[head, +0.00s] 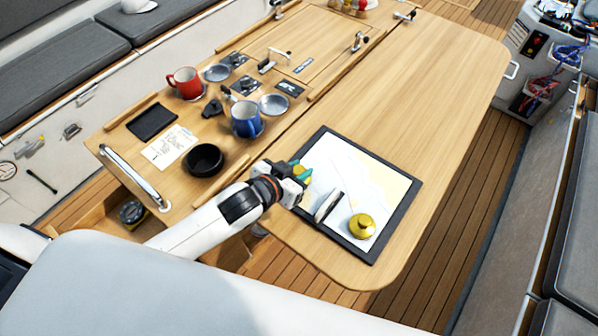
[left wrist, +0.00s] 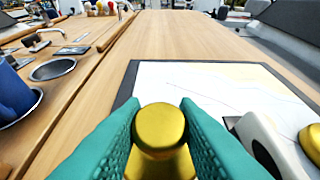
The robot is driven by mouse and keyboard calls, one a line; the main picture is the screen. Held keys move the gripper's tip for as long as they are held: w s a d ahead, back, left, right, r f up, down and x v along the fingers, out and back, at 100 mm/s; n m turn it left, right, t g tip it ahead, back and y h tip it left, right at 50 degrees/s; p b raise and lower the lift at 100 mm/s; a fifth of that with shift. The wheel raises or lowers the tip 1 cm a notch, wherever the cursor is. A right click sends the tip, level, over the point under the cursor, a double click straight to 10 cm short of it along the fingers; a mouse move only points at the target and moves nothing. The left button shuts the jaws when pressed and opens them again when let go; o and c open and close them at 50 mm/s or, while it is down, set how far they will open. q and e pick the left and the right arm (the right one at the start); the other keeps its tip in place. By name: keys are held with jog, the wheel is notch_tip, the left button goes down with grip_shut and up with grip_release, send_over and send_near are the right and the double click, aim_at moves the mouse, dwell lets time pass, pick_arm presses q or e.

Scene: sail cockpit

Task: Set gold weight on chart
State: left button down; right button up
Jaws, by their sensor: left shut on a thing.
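The chart (head: 375,180) lies in a dark frame on the table's near right part; it also shows in the left wrist view (left wrist: 205,80). My left gripper (head: 300,172) is over the chart's left edge. Its green fingers are shut on a gold weight (left wrist: 160,130), seen between them in the left wrist view. I cannot tell whether this weight touches the chart. A second gold weight (head: 362,226) stands on the chart's near right part. A white and dark tool (head: 328,205) lies on the chart between the gripper and that weight. My right gripper is not in view.
A blue mug (head: 246,120), a red mug (head: 186,83), a black bowl (head: 204,160), grey dishes and a paper note (head: 172,147) are on the table's left part. A metal rail (head: 133,175) edges it. The table (head: 440,70) beyond the chart is clear.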

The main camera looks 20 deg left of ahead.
pick_arm(q)
jog(key=shift+f, duration=1)
jog(key=c, duration=1.1)
grip_release()
jog(key=shift+s, duration=0.1)
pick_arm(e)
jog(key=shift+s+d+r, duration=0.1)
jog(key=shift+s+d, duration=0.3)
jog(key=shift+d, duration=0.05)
